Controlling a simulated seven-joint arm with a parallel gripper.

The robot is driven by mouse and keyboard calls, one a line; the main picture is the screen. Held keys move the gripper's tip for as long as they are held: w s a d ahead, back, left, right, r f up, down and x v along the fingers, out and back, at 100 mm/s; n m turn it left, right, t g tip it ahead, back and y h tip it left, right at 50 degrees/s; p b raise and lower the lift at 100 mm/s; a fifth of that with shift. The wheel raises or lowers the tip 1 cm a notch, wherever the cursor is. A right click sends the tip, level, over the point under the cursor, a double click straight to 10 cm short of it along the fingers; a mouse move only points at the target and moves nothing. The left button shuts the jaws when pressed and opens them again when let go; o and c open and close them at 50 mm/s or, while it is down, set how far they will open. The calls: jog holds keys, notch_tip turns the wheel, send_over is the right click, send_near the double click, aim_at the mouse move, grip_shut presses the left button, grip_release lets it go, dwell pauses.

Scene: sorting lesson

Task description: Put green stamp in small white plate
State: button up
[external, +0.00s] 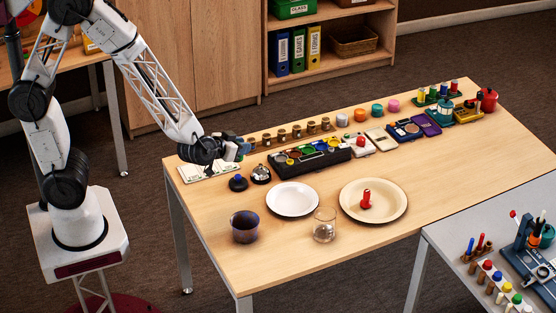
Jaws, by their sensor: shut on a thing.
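My gripper (241,150) is at the left end of the table, above its back edge. It is shut on a small greenish thing (245,148), which looks like the green stamp; the fingers hide most of it. The small white plate (293,201) lies empty on the table, to the right of and nearer the camera than my gripper. The held thing is apart from the plate.
A larger cream plate (348,207) holds a red stamp (366,199). A dark cup (245,227) and a clear glass (324,226) stand in front. A blue-knobbed thing (238,183), a bell (260,174) and a black paint tray (312,158) lie near my gripper.

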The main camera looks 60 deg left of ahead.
jog(key=s+a+f+n+y, duration=0.2)
jog(key=s+a+y, duration=0.1)
jog(key=s, duration=1)
jog(key=shift+g, duration=0.4)
jog(key=shift+w+a+f, duration=0.1)
jog(key=shift+f, duration=1.15)
jog(key=shift+w+a+f, duration=0.1)
jog(key=shift+f, duration=1.1)
jog(key=shift+f, duration=2.95)
jog(key=shift+f, duration=1.85)
jog(key=shift+f, duration=0.2)
